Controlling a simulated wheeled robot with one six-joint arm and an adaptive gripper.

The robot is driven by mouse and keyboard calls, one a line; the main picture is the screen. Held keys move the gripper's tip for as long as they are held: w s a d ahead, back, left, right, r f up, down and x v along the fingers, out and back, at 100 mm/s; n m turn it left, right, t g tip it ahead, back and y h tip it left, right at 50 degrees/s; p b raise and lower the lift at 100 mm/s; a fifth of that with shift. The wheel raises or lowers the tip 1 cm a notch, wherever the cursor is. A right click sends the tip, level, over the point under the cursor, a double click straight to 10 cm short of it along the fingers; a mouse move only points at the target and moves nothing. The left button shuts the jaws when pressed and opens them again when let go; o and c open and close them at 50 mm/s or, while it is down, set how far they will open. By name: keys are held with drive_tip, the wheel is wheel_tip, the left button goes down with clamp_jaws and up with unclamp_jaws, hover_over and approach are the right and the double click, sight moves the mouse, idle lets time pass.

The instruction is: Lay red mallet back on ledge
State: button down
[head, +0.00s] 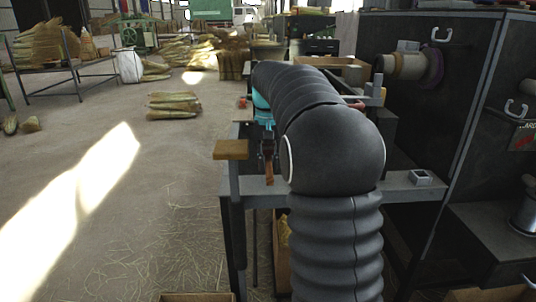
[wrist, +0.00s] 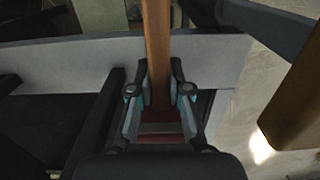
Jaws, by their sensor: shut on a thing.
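My gripper (wrist: 160,92) is shut on the brown wooden handle (wrist: 158,45) of the red mallet. The handle runs away from between the fingers to the top of the wrist view. A dark red part shows close behind the fingers; I cannot tell its full shape. In the head view the handle (head: 269,172) hangs down below my gripper (head: 267,150), left of my arm. The grey ledge (head: 400,188) crosses behind my arm. In the wrist view a grey flat bar (wrist: 70,60), likely the ledge, passes behind the handle; I cannot tell whether they touch.
A wooden block (head: 231,149) tops a post left of the handle. A small square metal holder (head: 420,177) sits on the ledge at right. Dark cabinets (head: 440,100) close off the right side. The floor at left is open, with straw bundles (head: 173,105) farther back.

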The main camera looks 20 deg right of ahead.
drive_tip(key=shift+f+b, duration=1.1)
drive_tip(key=shift+f, duration=1.05)
drive_tip(key=c, duration=1)
unclamp_jaws()
